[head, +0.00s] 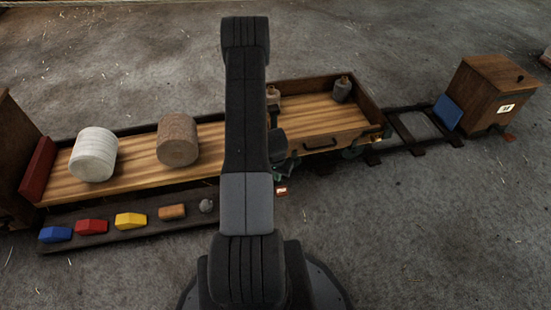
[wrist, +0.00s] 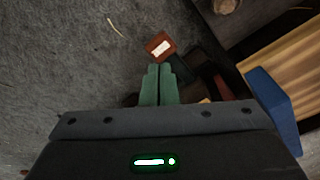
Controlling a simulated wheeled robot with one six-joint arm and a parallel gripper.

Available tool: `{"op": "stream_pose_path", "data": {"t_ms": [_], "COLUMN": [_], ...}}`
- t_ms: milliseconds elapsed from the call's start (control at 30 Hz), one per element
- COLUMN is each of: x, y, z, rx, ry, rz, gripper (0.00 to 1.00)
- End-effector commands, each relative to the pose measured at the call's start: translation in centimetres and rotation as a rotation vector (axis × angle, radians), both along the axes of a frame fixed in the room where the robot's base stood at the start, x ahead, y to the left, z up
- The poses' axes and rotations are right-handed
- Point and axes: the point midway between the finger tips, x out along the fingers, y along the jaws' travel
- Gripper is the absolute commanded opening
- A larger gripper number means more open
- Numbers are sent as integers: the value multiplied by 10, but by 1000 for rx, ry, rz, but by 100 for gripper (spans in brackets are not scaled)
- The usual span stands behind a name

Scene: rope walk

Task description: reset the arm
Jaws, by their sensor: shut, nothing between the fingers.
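My arm rises through the middle of the head view and covers part of the scene. My gripper (wrist: 159,69) shows in the wrist view as two green fingers pressed together with nothing between them. A small red-brown block with a white label (wrist: 160,45) lies just beyond the fingertips in that view, apart from them as far as I can tell. In the head view, green finger parts (head: 283,168) show beside my arm, near the small labelled block (head: 281,191).
A long wooden tray (head: 135,180) holds a white cylinder (head: 93,154) and a brown cylinder (head: 177,139). A front strip (head: 125,236) bears several coloured blocks. A drawer-like tray (head: 310,100), rails (head: 412,128) and a wooden box (head: 490,90) stand right. Bare floor surrounds them.

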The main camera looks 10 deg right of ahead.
Motion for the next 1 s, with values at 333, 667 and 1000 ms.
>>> {"op": "stream_pose_path", "data": {"t_ms": [333, 667, 1000], "x": [3, 9, 12], "y": [-3, -6, -8], "z": [-53, -106, -132], "rx": [0, 0, -1], "ry": [1, -2, -4], "rz": [0, 1, -1], "gripper": [0, 0, 0]}}
